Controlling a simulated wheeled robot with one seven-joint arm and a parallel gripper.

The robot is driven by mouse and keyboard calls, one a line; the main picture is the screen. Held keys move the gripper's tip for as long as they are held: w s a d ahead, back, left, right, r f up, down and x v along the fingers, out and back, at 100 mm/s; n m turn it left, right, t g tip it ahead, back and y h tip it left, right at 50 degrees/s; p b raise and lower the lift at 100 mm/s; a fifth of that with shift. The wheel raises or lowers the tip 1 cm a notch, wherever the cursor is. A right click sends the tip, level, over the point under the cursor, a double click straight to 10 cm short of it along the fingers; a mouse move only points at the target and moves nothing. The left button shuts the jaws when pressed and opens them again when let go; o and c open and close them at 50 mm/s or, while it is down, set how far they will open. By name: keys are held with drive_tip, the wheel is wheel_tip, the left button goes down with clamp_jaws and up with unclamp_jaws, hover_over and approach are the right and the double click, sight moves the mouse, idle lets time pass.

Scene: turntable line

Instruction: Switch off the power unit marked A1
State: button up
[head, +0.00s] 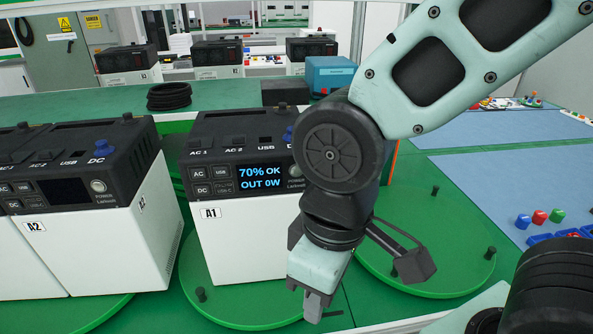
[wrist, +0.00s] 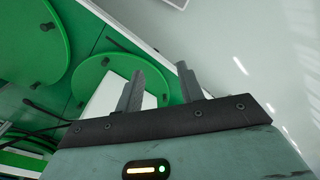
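The power unit marked A1 (head: 235,245) is a white box with a black top and front panel, upright on a green turntable. Its screen (head: 261,178) is lit and reads 70% OK, OUT 0W. The power marking is at the panel's right end, where my arm partly covers the panel. My gripper (head: 313,303) points down in front of the unit's lower right side, apart from the panel as far as I can tell. In the wrist view my gripper (wrist: 160,82) has its two fingers apart with nothing held.
The unit marked A2 (head: 85,245) stands close on the left with a dark screen. The green turntable (head: 440,265) has black pegs and bare room at right. Small coloured parts (head: 540,216) lie on a blue mat (head: 490,180). More units stand at the back.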

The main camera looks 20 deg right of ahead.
clamp_jaws()
idle(1.4)
